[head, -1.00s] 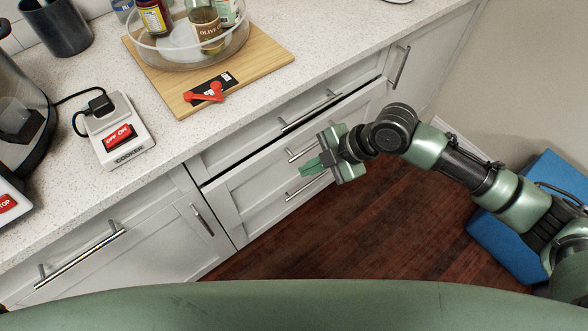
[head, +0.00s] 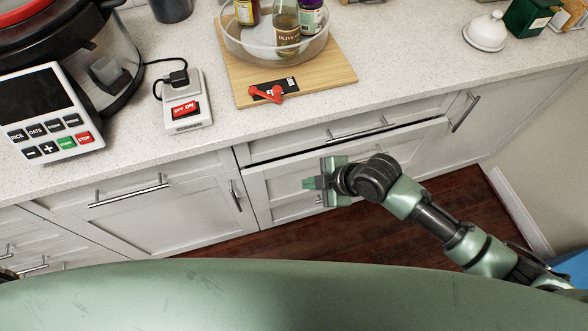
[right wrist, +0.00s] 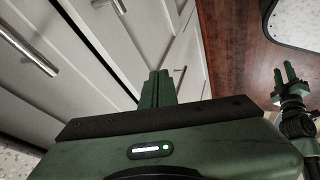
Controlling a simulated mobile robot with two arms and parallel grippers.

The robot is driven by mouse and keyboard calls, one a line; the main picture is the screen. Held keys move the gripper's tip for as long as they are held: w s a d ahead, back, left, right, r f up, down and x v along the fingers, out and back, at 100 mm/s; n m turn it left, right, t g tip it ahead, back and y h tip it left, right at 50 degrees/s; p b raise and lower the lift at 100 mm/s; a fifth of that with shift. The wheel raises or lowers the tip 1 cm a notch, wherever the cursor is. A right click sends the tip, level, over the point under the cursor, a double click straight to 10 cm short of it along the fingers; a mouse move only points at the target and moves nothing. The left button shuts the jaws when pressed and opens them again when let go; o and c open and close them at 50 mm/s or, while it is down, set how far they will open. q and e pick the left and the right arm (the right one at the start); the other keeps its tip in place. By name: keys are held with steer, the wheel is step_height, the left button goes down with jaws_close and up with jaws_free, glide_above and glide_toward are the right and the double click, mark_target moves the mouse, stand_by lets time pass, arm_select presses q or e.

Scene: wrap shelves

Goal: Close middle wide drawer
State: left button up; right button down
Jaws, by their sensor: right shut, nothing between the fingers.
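The middle wide drawer (head: 418,138) is a white panel in the stack below the wooden board. A dark gap shows along its top edge, and its face stands slightly out from the drawer above. My right gripper (head: 308,183) is in front of this stack, fingers together and empty, pointing left in the head view. It hides part of the fronts and handles behind it. In the right wrist view its shut fingers (right wrist: 157,88) are close beside the white fronts; contact cannot be told. Another gripper (right wrist: 284,75), apparently my left, shows small over the floor; its opening is unclear.
The top drawer has a long bar handle (head: 360,130). A cabinet door with a handle (head: 464,113) is to the right, and another front with a bar handle (head: 128,191) to the left. The counter (head: 400,75) overhangs the fronts. Dark wood floor (head: 470,205) is clear.

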mark_target(294, 162)
steer(key=shift+w+a+f, duration=0.65)
steer(key=shift+w+f, duration=0.05)
steer(key=shift+w, duration=0.2)
steer(key=shift+w+a+f, duration=0.65)
steer(key=shift+w+f, duration=0.1)
steer(key=shift+w, duration=0.15)
steer(key=shift+w+a+f, duration=0.65)
steer(key=shift+w+f, duration=0.05)
steer(key=shift+w, duration=0.2)
arm_select(q)
steer(key=shift+s+d+r, duration=0.1)
steer(key=shift+d+r, duration=0.2)
steer(key=shift+d, duration=0.15)
